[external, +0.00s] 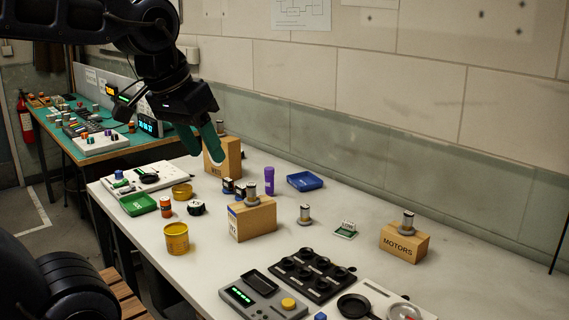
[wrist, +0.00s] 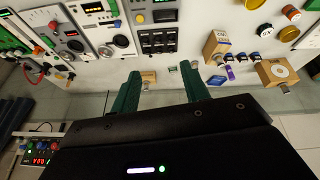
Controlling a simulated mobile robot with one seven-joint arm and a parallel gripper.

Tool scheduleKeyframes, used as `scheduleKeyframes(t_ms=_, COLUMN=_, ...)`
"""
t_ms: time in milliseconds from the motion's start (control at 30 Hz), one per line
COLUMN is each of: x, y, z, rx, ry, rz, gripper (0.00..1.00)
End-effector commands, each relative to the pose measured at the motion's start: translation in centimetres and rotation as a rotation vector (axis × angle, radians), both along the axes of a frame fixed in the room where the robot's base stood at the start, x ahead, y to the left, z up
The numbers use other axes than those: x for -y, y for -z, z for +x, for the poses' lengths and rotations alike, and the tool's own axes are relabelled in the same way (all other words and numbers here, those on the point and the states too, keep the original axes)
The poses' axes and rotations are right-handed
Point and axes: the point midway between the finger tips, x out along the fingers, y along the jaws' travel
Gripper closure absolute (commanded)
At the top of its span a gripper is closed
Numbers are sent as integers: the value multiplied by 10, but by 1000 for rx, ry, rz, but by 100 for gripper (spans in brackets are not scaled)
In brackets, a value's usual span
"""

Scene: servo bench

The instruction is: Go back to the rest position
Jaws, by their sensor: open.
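My gripper (external: 207,155) hangs above the far part of the white bench (external: 340,222), in front of the rear cardboard box (external: 232,152). Its two green fingers are spread apart with nothing between them. In the wrist view the gripper (wrist: 160,88) also shows both fingers apart and empty, over the bench's wall side. Whether the fingers touch the rear box cannot be told from the external view; part of that box is hidden behind them.
A middle box (external: 254,219) and a MOTORS box (external: 402,244) carry metal cylinders. A purple cylinder (external: 269,181), blue tray (external: 305,181), green tray (external: 138,204) and yellow tin (external: 176,239) stand around. A black socket tray (external: 311,275) is in front. The wall runs behind.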

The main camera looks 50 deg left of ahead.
Motion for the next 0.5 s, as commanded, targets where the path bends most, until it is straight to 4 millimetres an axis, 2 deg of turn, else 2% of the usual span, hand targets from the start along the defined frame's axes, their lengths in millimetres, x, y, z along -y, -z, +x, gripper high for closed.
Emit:
scheduleKeyframes(t_ms=100, x=5, y=10, z=-17, rx=8, ry=84, rz=50, gripper=54)
scheduleKeyframes(t_ms=200, x=7, y=14, z=-24, rx=9, ry=121, rz=72, gripper=54)
scheduleKeyframes(t_ms=500, x=7, y=15, z=-25, rx=9, ry=131, rz=78, gripper=54)
